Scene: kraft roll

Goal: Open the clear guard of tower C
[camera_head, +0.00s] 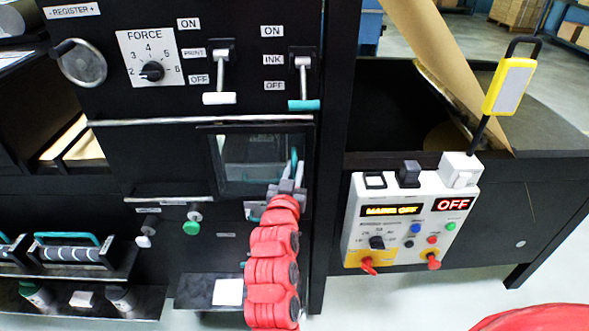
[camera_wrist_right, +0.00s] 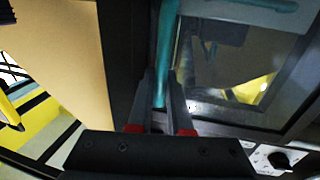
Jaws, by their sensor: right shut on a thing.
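The clear guard (camera_head: 250,158) is a see-through pane in a dark frame on the black machine's front. In the head view it looks flush with the front, though the arm hides its lower right corner. No label reading tower C is legible. Its teal handle (camera_head: 294,158) runs upright along the right side. My right gripper (camera_head: 291,183), on the red arm, is at the handle's lower part. In the right wrist view, the teal handle (camera_wrist_right: 167,55) runs down between the fingers, which are shut on it, and the pane (camera_wrist_right: 235,75) lies to the right. My left gripper is out of view.
Levers, one teal-tipped (camera_head: 304,104), and a FORCE dial (camera_head: 152,70) sit above the guard. A dark post (camera_head: 338,130) stands just right of it. A control box (camera_head: 408,220) reading OFF hangs further right. A small shelf (camera_head: 195,291) juts out below.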

